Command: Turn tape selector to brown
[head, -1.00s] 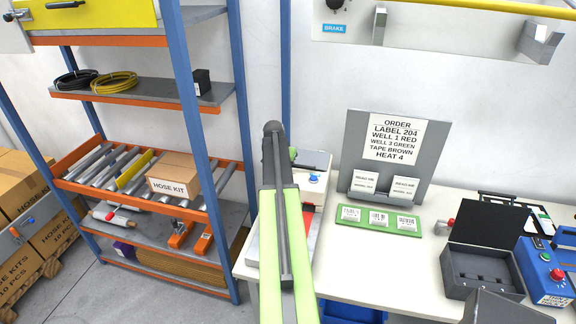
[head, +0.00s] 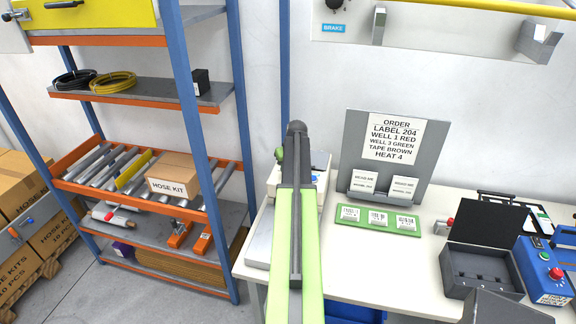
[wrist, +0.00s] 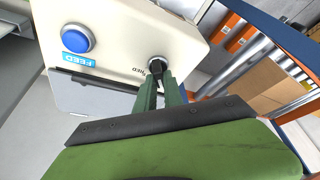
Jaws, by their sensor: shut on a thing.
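The tape selector (wrist: 156,61) is a small dark knob on the cream face of the tape machine (wrist: 112,22), seen in the wrist view with a "RED" label beside it. My gripper (wrist: 161,76) has its green fingers shut on the knob. The labels for other positions, including brown, cannot be made out. In the head view the tape machine (head: 319,166) is partly covered by my arm, and the knob is hidden. A sign (head: 396,138) reads "TAPE BROWN".
A blue button (wrist: 76,38) above a "FEED" label sits on the same face. The green label tray (head: 378,220), an open dark box (head: 483,268) and a blue unit (head: 540,272) stand on the table to the right. A shelf rack (head: 185,75) stands to the left.

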